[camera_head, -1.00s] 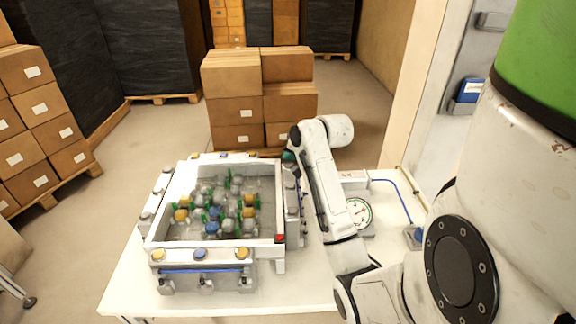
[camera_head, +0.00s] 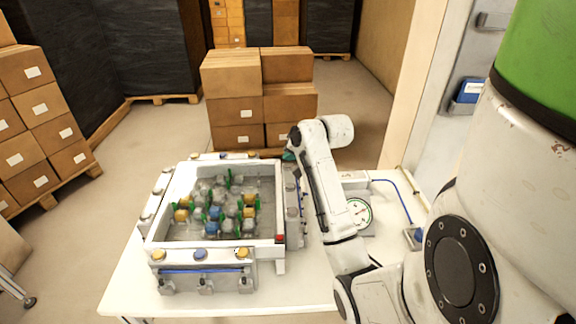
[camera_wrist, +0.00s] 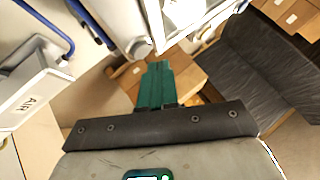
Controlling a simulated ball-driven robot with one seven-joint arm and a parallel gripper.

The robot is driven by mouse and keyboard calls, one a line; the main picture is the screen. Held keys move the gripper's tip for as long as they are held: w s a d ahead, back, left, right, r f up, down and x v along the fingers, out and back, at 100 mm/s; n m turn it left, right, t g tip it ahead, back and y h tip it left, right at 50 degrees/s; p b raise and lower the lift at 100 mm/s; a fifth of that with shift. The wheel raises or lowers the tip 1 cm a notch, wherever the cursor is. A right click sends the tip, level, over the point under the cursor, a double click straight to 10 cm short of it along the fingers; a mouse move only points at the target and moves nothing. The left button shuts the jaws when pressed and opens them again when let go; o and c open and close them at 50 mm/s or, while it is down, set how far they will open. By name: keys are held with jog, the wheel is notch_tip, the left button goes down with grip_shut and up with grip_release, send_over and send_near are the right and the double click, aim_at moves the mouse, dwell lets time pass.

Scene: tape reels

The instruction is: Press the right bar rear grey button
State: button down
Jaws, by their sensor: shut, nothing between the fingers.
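The right bar (camera_head: 293,204) runs along the right side of the white tray (camera_head: 160,215). My arm covers part of it, and its rear grey button cannot be made out in the head view. My gripper (camera_head: 289,156) is at the rear end of this bar, mostly hidden behind my arm, with a bit of green showing. In the wrist view my green gripper fingers (camera_wrist: 156,72) are together and empty. A pale rounded part (camera_wrist: 138,47) lies just beyond their tips; I cannot tell whether it is the button or whether they touch.
The front bar (camera_head: 203,272) carries yellow and blue buttons. Several green, blue and yellow pieces lie in the tray. A round gauge (camera_head: 359,212) and a blue hose (camera_head: 394,189) are right of my arm. Cardboard boxes (camera_head: 236,108) stand behind the table.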

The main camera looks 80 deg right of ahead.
aim_at(291, 166)
jog(key=shift+f, duration=0.2)
dwell(0.5)
jog(key=shift+f, duration=0.2)
jog(key=shift+f, duration=0.45)
dwell(0.8)
jog(key=shift+r+p, duration=0.15)
jog(key=shift+p, duration=0.15)
jog(key=shift+r+p, duration=0.7)
jog(key=shift+p, duration=0.2)
jog(key=shift+r, duration=0.1)
notch_tip(291, 166, up, 3)
jog(key=p, duration=0.3)
jog(key=shift+r+p, duration=0.35)
jog(key=shift+r, duration=0.55)
